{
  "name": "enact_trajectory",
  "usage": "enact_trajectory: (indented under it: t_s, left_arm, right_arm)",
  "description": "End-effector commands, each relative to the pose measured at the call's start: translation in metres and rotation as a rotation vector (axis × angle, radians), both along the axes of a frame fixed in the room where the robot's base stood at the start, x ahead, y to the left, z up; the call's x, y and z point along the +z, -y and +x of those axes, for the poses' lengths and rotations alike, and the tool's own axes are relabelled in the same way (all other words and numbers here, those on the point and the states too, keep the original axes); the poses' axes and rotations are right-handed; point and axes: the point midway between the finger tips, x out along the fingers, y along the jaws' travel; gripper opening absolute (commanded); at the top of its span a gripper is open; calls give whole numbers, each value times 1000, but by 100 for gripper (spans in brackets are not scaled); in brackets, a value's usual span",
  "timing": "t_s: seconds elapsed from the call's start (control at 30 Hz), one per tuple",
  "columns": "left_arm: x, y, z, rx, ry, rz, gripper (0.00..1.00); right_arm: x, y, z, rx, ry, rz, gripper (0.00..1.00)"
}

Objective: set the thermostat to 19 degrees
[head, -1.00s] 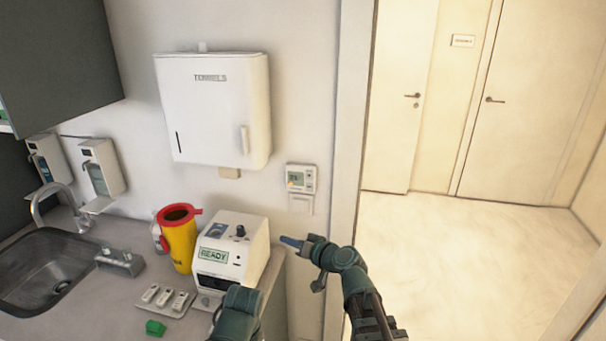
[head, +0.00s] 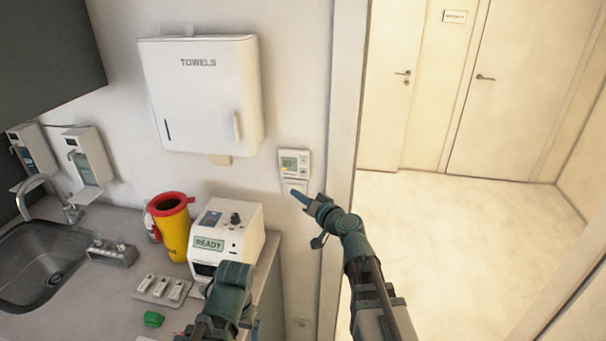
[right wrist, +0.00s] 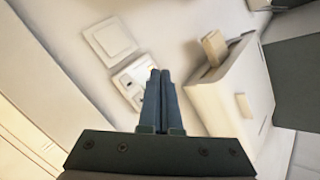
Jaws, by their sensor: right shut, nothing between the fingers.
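The thermostat (head: 295,163) is a small white wall unit with a greenish display, to the right of the towel dispenser. Its reading is too small to make out. My right gripper (head: 297,196) is shut and empty, its tips just below the thermostat in the head view. In the right wrist view, the shut fingers (right wrist: 160,74) point toward the wall and overlap part of the thermostat (right wrist: 132,80); I see no clear contact. My left arm (head: 229,290) is low in front of the counter device, and its fingers are hidden.
A white switch plate (right wrist: 110,41) is beside the thermostat. The towel dispenser (head: 200,95) juts from the wall. A device reading READY (head: 246,232), a yellow container (head: 175,235) and a sink (head: 40,265) are on the counter. A door frame (head: 345,110) stands right.

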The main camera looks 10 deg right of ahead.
Motion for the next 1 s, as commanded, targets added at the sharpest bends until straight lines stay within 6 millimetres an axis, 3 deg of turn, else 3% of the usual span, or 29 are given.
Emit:
enact_trajectory:
  t_s: [0.6,1.0]
  left_arm:
    - [0,0,0,0,0,0,88]
    - [0,0,0,0,0,0,88]
  right_arm:
    - [0,29,69,0,0,0,0]
    - [0,31,74,0,0,0,0]
